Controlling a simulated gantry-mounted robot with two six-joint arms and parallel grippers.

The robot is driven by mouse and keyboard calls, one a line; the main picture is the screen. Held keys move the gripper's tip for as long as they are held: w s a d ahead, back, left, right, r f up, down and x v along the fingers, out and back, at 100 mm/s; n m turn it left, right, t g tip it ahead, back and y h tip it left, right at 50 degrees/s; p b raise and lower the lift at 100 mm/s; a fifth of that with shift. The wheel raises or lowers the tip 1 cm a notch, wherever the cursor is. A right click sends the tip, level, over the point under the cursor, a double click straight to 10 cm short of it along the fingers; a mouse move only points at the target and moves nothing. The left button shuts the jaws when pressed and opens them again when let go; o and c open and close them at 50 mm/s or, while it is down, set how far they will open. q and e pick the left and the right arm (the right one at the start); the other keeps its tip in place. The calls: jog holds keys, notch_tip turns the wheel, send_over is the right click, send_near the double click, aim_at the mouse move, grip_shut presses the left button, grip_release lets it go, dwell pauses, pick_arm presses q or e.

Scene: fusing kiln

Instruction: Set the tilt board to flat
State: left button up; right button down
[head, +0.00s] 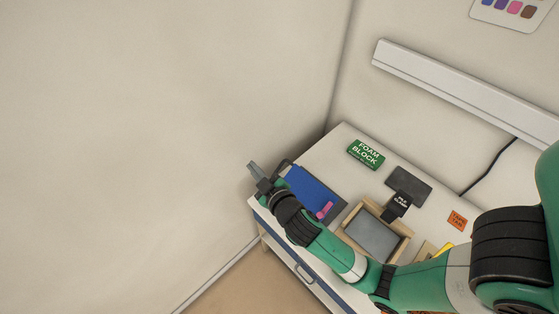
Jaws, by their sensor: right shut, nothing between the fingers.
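A blue board (314,187) lies near the left end of the white worktop and looks like the tilt board. Its angle is hard to tell from this steep view. A small pink piece (324,210) sits by its lower right edge. My right gripper (256,172) is shut and empty, at the worktop's left corner, just left of the board. My right wrist and forearm cover the board's lower left side. A dark part shows at the board's upper left, partly hidden. My left gripper is out of view.
A wooden-framed tray (403,231) with a grey surface stands right of the board. Behind are a green foam block (366,154), a dark grey plate (408,186) and a black label (398,204). An orange tag (457,220) lies right. A wall rail (465,90) runs above.

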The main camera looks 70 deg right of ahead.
jog(key=s+d+f+g+p, duration=0.2)
jog(key=s+f+g, duration=0.1)
jog(key=s+f, duration=0.55)
jog(key=shift+n, duration=0.4)
jog(key=x, duration=0.2)
jog(key=b+x, duration=0.1)
jog(key=x, duration=0.2)
jog(key=d+x, duration=0.1)
jog(key=x, duration=0.2)
jog(key=shift+s+r, duration=0.25)
jog(key=shift+r, duration=0.05)
jog(key=d+f, duration=0.1)
jog(key=d+f+b, duration=0.1)
jog(key=d+f, duration=0.1)
jog(key=shift+w+f, duration=0.2)
jog(key=shift+w, duration=0.05)
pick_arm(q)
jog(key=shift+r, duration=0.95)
pick_arm(e)
jog(key=shift+a, duration=0.1)
